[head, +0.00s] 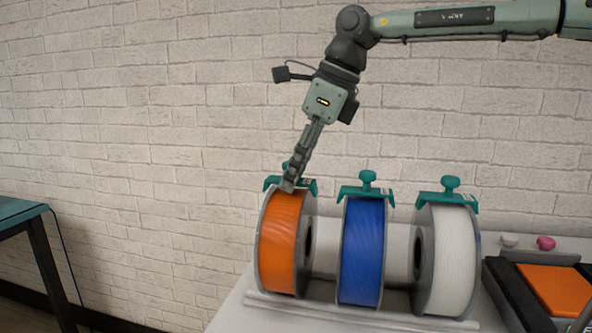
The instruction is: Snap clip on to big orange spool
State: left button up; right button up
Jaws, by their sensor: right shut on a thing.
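The big orange spool (281,245) stands upright at the left of a row of spools on a holder. A teal clip (307,184) sits across the top of its rim; whether it is fully seated cannot be told. My right gripper (290,183) comes down from above and is shut on this clip, with its fingers hiding the clip's knob. My left gripper is not in view.
A blue spool (362,250) and a white spool (452,258) stand to the right, each with a teal clip on top. An orange and black tray (555,290) and a pink object (546,243) lie at the far right. A dark-legged table (22,212) is at left.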

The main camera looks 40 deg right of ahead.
jog(key=shift+s+f, duration=0.3)
jog(key=shift+f, duration=0.5)
jog(key=o, duration=0.9)
jog(key=shift+w+f, duration=0.1)
jog(key=shift+w, duration=0.05)
jog(key=shift+c, duration=0.2)
jog(key=o, duration=0.7)
jog(key=shift+w+d+r, duration=0.1)
jog(key=shift+w+r, duration=0.05)
jog(key=shift+r, duration=0.05)
jog(key=shift+o, duration=0.2)
jog(key=shift+r, duration=0.25)
